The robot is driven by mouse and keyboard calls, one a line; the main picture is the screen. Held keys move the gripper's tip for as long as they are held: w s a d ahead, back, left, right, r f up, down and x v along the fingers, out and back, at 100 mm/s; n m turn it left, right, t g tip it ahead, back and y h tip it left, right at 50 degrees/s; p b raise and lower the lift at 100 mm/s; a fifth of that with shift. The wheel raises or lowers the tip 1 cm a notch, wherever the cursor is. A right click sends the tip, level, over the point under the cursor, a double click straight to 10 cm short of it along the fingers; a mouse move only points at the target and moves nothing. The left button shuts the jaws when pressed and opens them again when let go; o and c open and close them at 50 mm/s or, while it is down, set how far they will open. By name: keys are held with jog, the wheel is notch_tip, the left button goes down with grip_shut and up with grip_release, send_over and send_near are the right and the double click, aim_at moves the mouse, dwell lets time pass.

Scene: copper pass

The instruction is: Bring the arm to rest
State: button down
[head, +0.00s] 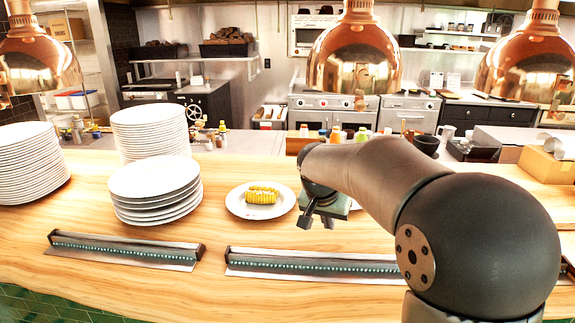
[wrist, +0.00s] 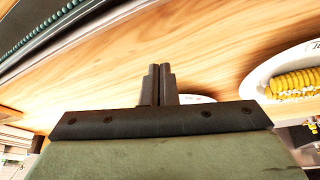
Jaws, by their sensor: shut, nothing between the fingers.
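My gripper (head: 317,219) hangs above the wooden counter (head: 230,224), to the right of a white plate (head: 233,206) with corn on it. In the wrist view my gripper (wrist: 158,70) has its two fingers together with nothing between them. The yellow corn (head: 262,195) lies on the plate and also shows at the right edge of the wrist view (wrist: 295,82). My arm reaches in from the right side of the head view. Part of another white plate shows behind my gripper, mostly hidden by it.
Stacks of white plates (head: 155,190) stand on the left of the counter. Two ticket rails (head: 125,250) lie along the front edge. Copper lamps (head: 354,62) hang above. A cardboard box (head: 541,165) is at the right. Bare wood lies between the plates and the rails.

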jog(key=s+r+n+y+p, duration=0.1)
jog(key=s+p, duration=0.3)
jog(key=s, duration=0.6)
jog(key=s+r+n+g+y+p, duration=0.1)
jog(key=s+r+n+p, duration=0.2)
jog(key=s, duration=0.7)
jog(key=s+r+n+g+p, duration=0.1)
jog(key=s+r+p, duration=0.2)
jog(key=s, duration=0.7)
jog(key=shift+s+a+r+n+y+p, duration=0.15)
jog(key=shift+s+r+n+y+p, duration=0.2)
jog(key=shift+p, duration=0.45)
